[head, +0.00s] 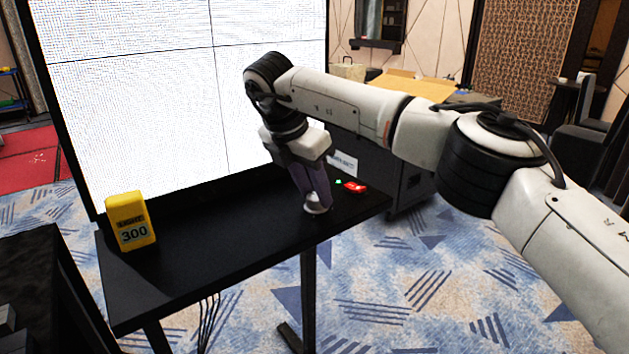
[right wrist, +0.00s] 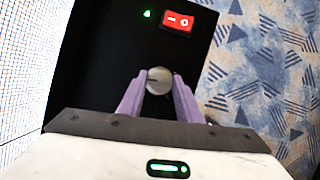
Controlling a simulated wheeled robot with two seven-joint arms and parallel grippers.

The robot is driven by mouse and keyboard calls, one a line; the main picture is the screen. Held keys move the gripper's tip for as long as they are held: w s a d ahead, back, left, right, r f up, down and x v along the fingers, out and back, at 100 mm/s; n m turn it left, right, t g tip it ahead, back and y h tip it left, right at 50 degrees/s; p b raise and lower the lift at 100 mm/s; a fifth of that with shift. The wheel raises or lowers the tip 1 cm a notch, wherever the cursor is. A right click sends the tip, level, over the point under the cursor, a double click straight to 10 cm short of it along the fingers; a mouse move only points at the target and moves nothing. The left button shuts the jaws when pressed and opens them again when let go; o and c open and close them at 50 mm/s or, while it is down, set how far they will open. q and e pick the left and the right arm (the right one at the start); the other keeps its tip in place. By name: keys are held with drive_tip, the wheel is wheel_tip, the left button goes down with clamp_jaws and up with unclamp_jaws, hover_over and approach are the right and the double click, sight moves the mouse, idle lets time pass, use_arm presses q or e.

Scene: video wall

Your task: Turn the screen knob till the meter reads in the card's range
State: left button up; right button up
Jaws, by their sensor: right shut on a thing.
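The yellow meter (head: 131,222) stands upright at the left end of the black table and its display reads 300. A white card (head: 343,164) with dark print stands behind my right arm, partly hidden, and I cannot read it. My right gripper (head: 318,201) points down at the right part of the table. In the right wrist view its two purple fingers are shut on the round grey knob (right wrist: 160,80), one on each side. A dark line shows on the knob's top. My left gripper is not in view.
A red rocker switch (head: 355,187) and a small green light (head: 338,182) sit on the table beside the knob. The bright white video wall (head: 150,110) rises behind the black table (head: 215,245). The table's middle is clear.

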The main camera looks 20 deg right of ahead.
drive_tip(key=shift+w+r+m+g+p, duration=0.15)
drive_tip(key=shift+m+g+p, duration=0.1)
drive_tip(key=shift+m+p, duration=0.3)
drive_tip(key=shift+s+r+m+g+p, duration=0.1)
drive_tip(key=shift+m+g+p, duration=0.15)
drive_tip(key=shift+m+p, duration=0.3)
drive_tip(key=shift+f+m+p, duration=0.1)
drive_tip(key=shift+m+p, duration=0.2)
drive_tip(key=shift+p, duration=0.25)
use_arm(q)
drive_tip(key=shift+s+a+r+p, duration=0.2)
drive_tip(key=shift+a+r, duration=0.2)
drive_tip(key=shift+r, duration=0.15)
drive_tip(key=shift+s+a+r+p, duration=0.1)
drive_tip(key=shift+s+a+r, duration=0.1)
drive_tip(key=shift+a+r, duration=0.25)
use_arm(e)
drive_tip(key=shift+w+f+m, duration=0.1)
drive_tip(key=shift+m, duration=0.2)
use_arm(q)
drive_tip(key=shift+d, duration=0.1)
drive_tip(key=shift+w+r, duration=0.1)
use_arm(e)
drive_tip(key=o, duration=1)
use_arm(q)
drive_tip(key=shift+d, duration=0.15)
use_arm(e)
drive_tip(key=shift+o, duration=0.2)
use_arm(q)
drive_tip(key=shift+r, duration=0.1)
